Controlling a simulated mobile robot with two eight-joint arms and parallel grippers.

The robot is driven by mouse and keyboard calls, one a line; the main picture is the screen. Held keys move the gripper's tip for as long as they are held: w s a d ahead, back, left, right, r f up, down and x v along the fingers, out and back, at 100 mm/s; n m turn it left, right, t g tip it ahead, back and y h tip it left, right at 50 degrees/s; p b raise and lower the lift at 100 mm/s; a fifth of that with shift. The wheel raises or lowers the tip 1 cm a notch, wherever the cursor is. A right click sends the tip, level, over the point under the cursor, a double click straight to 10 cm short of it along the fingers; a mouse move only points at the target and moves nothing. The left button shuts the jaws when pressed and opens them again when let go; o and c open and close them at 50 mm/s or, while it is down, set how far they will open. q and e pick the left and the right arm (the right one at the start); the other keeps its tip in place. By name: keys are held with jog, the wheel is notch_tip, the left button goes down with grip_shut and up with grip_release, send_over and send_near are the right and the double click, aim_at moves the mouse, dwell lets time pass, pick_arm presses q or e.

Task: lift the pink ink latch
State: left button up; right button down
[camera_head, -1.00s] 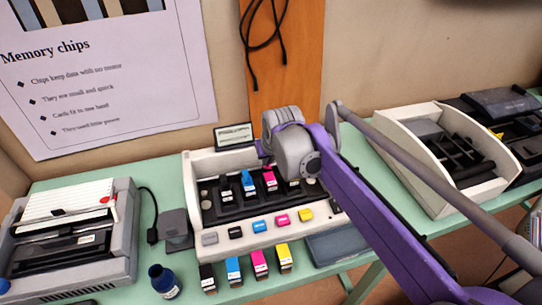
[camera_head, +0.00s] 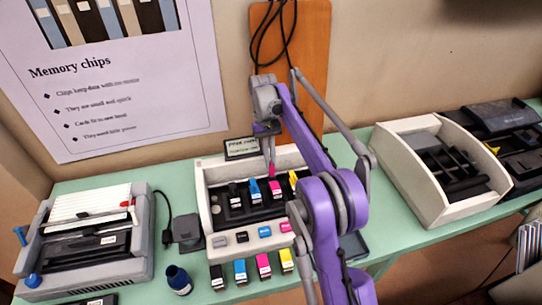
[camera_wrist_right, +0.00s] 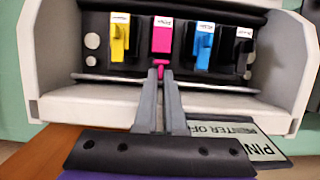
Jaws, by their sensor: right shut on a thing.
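The white open printer (camera_head: 204,205) stands on the green table with a row of black, blue, pink and yellow cartridges in its dark bay. The pink cartridge (camera_head: 275,189) sits between the blue and yellow ones; it also shows in the right wrist view (camera_wrist_right: 162,38). The pink latch (camera_wrist_right: 161,68) is at its near end in that view, between the fingertips. My right gripper (camera_wrist_right: 160,78) is shut on this latch. In the head view, the right gripper (camera_head: 270,158) reaches down from the printer's back side. My left gripper is not in view.
Loose black, blue, pink (camera_head: 264,266) and yellow cartridges stand before the printer, with a dark blue ink bottle (camera_head: 178,279) to their left. A label sign (camera_head: 242,148) stands behind the printer. Other machines stand left (camera_head: 90,245) and right (camera_head: 410,135).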

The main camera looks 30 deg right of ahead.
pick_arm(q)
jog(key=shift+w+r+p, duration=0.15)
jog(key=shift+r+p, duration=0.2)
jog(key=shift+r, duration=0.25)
pick_arm(e)
jog(key=shift+w+d+f+g, duration=0.1)
jog(key=shift+w+g, duration=0.15)
jog(key=shift+g, duration=0.25)
jog(key=c, duration=1)
grip_release()
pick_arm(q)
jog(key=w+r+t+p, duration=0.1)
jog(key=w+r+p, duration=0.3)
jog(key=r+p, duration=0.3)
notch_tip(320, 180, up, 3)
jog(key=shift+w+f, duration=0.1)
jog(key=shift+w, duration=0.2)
pick_arm(e)
jog(key=v, duration=1)
jog(key=shift+w+r, duration=0.3)
